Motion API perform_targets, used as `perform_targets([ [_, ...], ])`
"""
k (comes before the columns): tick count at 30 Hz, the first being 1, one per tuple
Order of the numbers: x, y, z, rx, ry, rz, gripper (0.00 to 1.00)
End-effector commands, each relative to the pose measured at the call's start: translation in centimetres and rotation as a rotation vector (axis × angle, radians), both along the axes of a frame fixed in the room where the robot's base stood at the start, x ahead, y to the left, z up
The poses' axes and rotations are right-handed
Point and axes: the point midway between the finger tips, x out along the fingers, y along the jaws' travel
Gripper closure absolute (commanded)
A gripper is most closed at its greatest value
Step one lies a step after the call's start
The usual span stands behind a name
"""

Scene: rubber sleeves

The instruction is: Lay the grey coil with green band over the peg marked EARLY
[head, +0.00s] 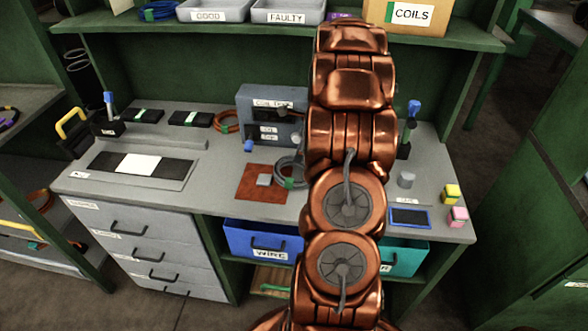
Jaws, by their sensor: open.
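A grey coil with a green band (288,172) lies on the bench beside a rust-red mat (252,190), at the mat's right edge. My copper arm hides part of the bench just right of the coil. No peg with a readable EARLY mark shows. A short grey cylinder (406,180) stands on the right of the bench, with a small label in front of it too small to read. My gripper is not visible; only the arm's links show.
A coil tester box (270,115) stands behind the coil, with an orange coil (227,122) to its left. Blue-topped upright tools (109,108) (412,125) stand at both sides. Yellow (450,193) and pink (458,216) blocks sit at the right edge. The shelf (200,36) overhangs the back.

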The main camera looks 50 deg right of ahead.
Motion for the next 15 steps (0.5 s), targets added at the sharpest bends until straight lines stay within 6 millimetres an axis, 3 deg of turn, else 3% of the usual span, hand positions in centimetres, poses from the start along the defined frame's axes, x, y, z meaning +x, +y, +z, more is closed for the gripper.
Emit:
perform_targets([
  [7,0.8,0.5,-2.8,0.003,0.002,0.0,0.5],
  [15,1.0,0.5,-3.2,-0.003,-0.002,0.0,0.5],
])
